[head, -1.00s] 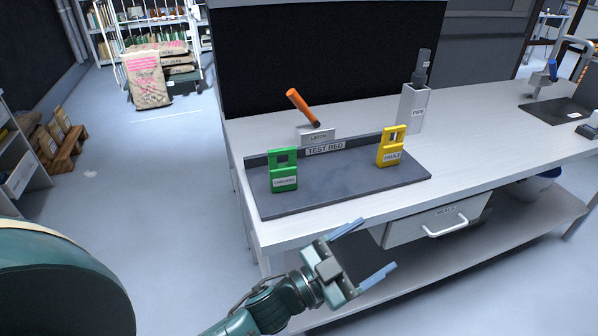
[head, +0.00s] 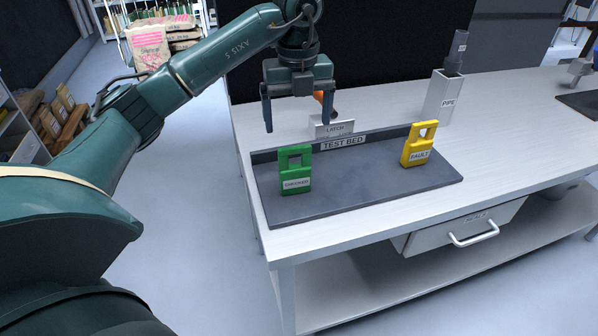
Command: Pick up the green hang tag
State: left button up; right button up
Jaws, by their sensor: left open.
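The green hang tag (head: 296,172) stands upright at the left end of the dark test bed (head: 370,190), with a square hole near its top and a white label. My left gripper (head: 299,118) is open and points down above and behind the tag, apart from it, its fingers spread left and right. One finger is close to the orange latch handle and partly covers it. My right gripper is not in view.
The yellow tag (head: 419,145) stands at the right end of the test bed. The latch block (head: 334,128) is behind the bed, near my left gripper. A pipe holder (head: 442,97) stands at the back right. The white bench top (head: 510,125) is clear on the right.

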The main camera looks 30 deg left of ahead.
pick_arm(q)
send_over(295, 168)
jog(key=f, duration=0.7)
jog(key=shift+w+d+f, duration=0.15)
jog(key=shift+d+f, duration=0.05)
jog(key=shift+a+f+p, duration=0.2)
jog(key=shift+f+p, duration=0.35)
jog(key=shift+f, duration=2.05)
jog(key=c, duration=1.1)
